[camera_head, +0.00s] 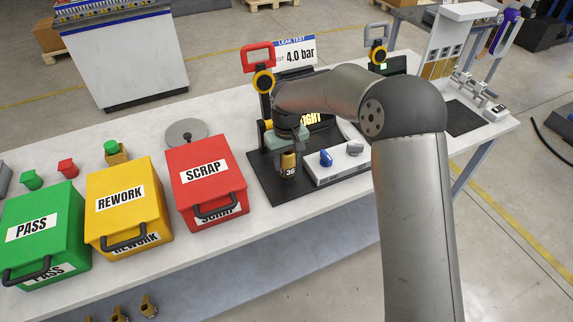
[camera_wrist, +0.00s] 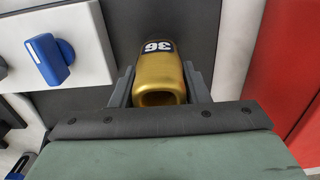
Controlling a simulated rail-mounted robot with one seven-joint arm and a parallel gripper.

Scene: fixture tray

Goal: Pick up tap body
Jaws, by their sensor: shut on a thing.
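The tap body is a brass-coloured hollow piece with a dark band marked 36. It shows in the wrist view (camera_wrist: 161,92), with its open end towards the camera. My gripper (camera_wrist: 163,80) has one grey finger on each side of it and is shut on it. In the head view the tap body (camera_head: 288,164) is upright below my gripper (camera_head: 290,150), over the black mat (camera_head: 262,180). I cannot tell whether its lower end touches the mat. My arm hides part of the station behind.
A white block (camera_head: 335,175) with a blue knob (camera_head: 326,158) and a grey knob stands right of the tap body. The red SCRAP box (camera_head: 203,172) is close on the left, then the yellow REWORK box (camera_head: 122,203) and green PASS box (camera_head: 40,235).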

